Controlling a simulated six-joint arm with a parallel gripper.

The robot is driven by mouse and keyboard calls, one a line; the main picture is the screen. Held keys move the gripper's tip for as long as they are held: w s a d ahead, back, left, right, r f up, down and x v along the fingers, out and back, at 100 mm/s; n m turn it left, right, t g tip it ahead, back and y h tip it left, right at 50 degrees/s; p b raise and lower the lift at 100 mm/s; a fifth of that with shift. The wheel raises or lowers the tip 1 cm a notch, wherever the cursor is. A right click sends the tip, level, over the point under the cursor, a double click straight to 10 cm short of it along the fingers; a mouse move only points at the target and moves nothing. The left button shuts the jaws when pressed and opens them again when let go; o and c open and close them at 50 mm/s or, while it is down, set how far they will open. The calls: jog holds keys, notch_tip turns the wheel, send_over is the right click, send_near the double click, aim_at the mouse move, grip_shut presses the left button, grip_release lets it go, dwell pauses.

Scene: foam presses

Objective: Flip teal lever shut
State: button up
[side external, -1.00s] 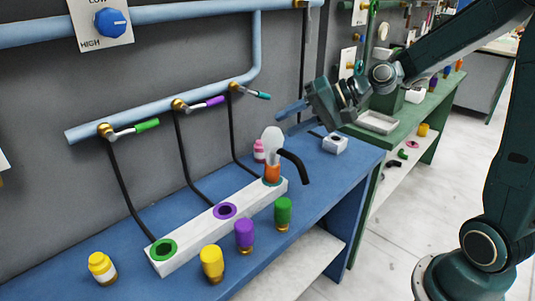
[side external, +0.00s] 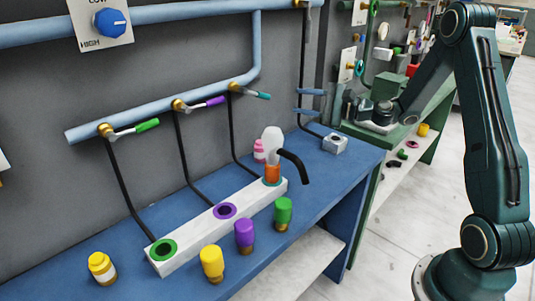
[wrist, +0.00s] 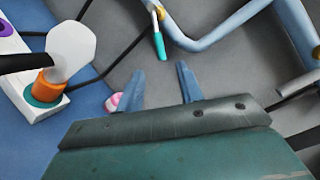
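The teal lever (side external: 256,94) sits on a brass valve (side external: 233,87) at the right end of the sloping blue pipe. Its handle points right and slightly down in the side view. My gripper (side external: 298,101) is to the right of the lever, apart from it, with two blue fingers one above the other. In the wrist view the teal lever (wrist: 159,46) lies just beyond the fingertips, in line with the gap of my gripper (wrist: 160,68). The fingers are spread and nothing is between them.
Green (side external: 147,125) and purple (side external: 215,101) levers sit further left on the pipe. Below, a white block (side external: 205,229) holds a cup-like clear top with a black spout (side external: 293,163). Several bottles stand on the blue bench (side external: 130,215). A black hose (side external: 235,130) hangs below the teal valve.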

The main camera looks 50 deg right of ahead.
aim_at(266, 96)
jog(key=shift+w, duration=0.1)
jog(key=x, duration=1.3)
jog(key=shift+w+a, duration=0.25)
jog(key=shift+w, duration=0.05)
grip_shut()
